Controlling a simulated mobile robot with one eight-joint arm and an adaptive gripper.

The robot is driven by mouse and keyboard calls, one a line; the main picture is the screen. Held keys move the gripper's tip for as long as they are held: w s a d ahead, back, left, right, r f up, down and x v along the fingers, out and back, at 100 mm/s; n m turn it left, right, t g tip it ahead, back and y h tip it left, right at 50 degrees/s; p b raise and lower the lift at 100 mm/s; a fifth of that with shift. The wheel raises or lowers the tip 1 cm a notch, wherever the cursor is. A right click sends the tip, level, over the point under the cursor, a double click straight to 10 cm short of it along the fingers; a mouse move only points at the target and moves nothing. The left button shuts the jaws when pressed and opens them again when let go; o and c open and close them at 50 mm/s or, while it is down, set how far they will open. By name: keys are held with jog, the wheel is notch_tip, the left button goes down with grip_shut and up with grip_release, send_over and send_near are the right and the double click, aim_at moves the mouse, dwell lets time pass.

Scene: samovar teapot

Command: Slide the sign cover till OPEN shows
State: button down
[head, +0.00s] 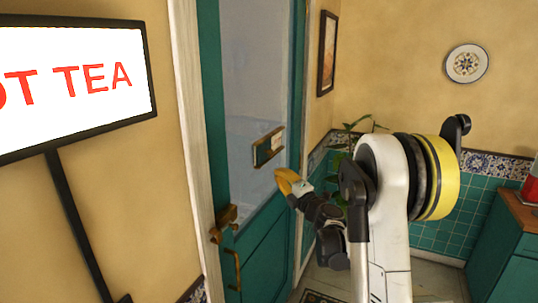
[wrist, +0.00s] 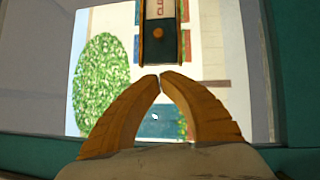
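The sign (head: 268,147) is a small brass-edged holder on the glass of the teal door. In the wrist view it stands at the top middle, partly cut off by the frame edge. Red letters that look like the start of CLOSED (wrist: 157,8) show on a pale panel. Beside them is a dark cover (wrist: 159,50) with a small orange-brown knob (wrist: 158,33). My gripper (head: 284,180) is just below and right of the sign in the head view. In the wrist view its orange fingers (wrist: 160,79) meet at the tips, empty, apart from the knob.
The teal door (head: 265,250) has a brass handle (head: 228,222) at its lower left. A lit HOT TEA sign (head: 75,85) on a dark post stands at the left. A plant (head: 350,140) and a teal cabinet (head: 505,250) are at the right.

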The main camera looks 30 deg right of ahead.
jog(key=shift+w, duration=0.1)
send_near(263, 151)
jog(key=w+a, duration=0.2)
jog(key=w, duration=0.1)
jog(key=shift+w+a+b, duration=0.25)
jog(key=shift+a+b, duration=0.1)
jog(key=shift+b, duration=0.05)
jog(key=shift+w+d+r, duration=0.25)
jog(key=shift+w+d, duration=0.55)
jog(key=shift+d, duration=0.1)
jog(key=shift+w+d+r, duration=0.15)
jog(key=shift+w+d, duration=0.25)
jog(key=shift+w, duration=0.05)
jog(key=w+d, duration=0.2)
jog(key=d, duration=0.1)
jog(key=w+d, duration=0.3)
jog(key=d, duration=0.1)
jog(key=w+d, duration=0.3)
jog(key=shift+d, duration=0.2)
jog(key=shift+a, duration=0.1)
